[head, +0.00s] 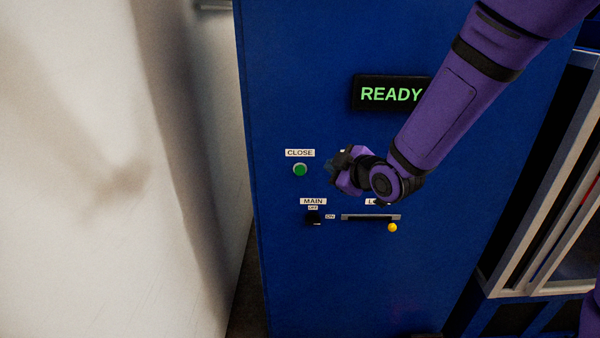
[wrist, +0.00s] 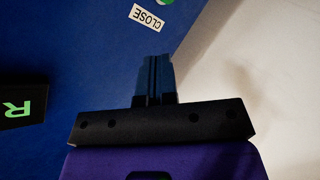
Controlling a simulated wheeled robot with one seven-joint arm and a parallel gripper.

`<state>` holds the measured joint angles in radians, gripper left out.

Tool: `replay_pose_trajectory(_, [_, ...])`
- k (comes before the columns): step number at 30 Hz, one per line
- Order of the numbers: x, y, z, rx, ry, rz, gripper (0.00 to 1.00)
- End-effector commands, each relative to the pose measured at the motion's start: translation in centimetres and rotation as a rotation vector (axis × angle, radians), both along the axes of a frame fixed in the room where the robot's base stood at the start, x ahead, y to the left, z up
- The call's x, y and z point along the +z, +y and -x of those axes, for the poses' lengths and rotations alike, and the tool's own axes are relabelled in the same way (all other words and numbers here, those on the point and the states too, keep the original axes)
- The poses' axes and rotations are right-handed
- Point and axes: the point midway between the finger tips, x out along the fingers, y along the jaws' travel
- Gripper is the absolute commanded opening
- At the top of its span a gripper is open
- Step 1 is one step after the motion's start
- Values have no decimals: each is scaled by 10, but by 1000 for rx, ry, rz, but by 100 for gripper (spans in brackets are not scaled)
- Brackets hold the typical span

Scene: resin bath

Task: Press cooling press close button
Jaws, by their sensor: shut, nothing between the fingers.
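The green close button (head: 300,170) sits on the blue press panel (head: 300,100), under a white label (head: 300,153) reading CLOSE. In the wrist view the label (wrist: 147,18) is near the top, and the green button (wrist: 165,2) is cut off by the top edge. My gripper (head: 330,164) is just right of the button in the head view. Its fingers are shut together and empty in the wrist view (wrist: 155,62), pointing toward the label. A gap shows between fingertips and button; I cannot tell the distance to the panel.
A READY display (head: 390,93) is above right, partly behind my arm. Below are a MAIN switch (head: 313,218) and a slot (head: 370,217) with a yellow knob (head: 392,227). A pale wall (head: 110,170) stands close on the left. A framed window unit (head: 545,190) is at right.

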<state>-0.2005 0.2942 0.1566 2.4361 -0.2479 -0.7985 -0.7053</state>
Motion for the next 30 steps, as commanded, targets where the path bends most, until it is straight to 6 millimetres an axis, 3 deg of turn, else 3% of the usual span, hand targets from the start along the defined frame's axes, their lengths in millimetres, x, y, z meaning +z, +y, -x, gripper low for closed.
replay_pose_trajectory(1, [-16, 13, -1, 40, -27, -7, 0])
replay_pose_trajectory(6, [-48, 49, 2, 148, -149, -45, 0])
replay_pose_trajectory(12, [-70, 72, 11, 210, -246, -90, 0])
replay_pose_trajectory(30, [-75, 78, 11, 225, -283, -106, 0])
